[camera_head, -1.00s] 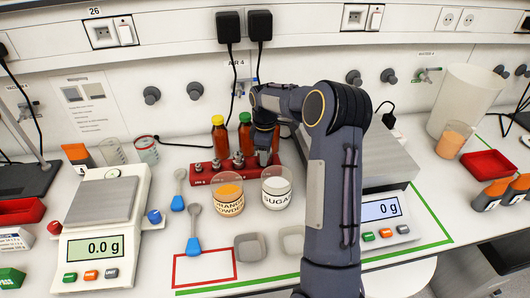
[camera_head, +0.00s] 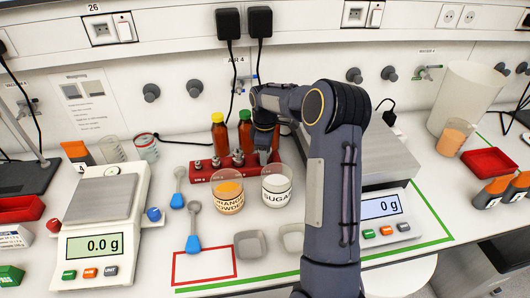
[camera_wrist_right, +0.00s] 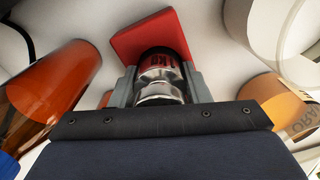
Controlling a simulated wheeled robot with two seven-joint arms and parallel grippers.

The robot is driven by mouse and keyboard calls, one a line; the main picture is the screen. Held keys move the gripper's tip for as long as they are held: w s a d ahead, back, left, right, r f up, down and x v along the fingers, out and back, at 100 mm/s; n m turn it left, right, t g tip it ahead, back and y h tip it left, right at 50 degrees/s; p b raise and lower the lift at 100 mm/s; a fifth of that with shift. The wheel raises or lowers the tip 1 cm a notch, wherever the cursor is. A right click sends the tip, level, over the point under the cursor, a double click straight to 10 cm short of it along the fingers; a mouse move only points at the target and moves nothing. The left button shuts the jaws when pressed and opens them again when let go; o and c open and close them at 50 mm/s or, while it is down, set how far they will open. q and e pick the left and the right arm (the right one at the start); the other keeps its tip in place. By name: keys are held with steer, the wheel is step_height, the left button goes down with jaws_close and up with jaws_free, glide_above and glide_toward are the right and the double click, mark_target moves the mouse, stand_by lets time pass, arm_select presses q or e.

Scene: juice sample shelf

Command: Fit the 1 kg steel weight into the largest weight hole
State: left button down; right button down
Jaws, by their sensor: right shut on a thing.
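The red weight block (camera_head: 200,176) lies on the bench, with several small steel weights (camera_head: 216,162) standing in a row along it. My right gripper (camera_head: 264,155) is at the block's right end, pointing down. In the right wrist view, my right gripper (camera_wrist_right: 160,92) is shut on the shiny 1 kg steel weight (camera_wrist_right: 160,70), marked 1KG. The red block (camera_wrist_right: 150,32) shows just beyond the weight. The largest hole is hidden, so I cannot tell whether the weight is inside it or above it. My left gripper is not in view.
Amber bottles (camera_head: 219,135) stand close behind the block. The orange powder jar (camera_head: 229,197) and sugar jar (camera_head: 276,190) stand close in front. A balance (camera_head: 100,225) is at left; a larger scale (camera_head: 384,208) is at right, partly behind my arm.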

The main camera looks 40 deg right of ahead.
steer(key=shift+f, duration=0.3)
stand_by(0.4)
steer(key=c, duration=1)
jaws_free()
steer(key=shift+c, duration=0.2)
steer(key=o, duration=0.3)
steer(key=shift+s+a+f, duration=0.1)
steer(key=shift+f, duration=0.05)
steer(key=shift+o, duration=0.2)
steer(key=shift+s+f, duration=0.1)
steer(key=shift+f, duration=0.05)
steer(key=r, duration=0.4)
steer(key=r+b, duration=0.1)
steer(key=r, duration=0.3)
steer(key=shift+w+r, duration=0.2)
steer(key=shift+r, duration=0.15)
steer(key=shift+s+r, duration=0.1)
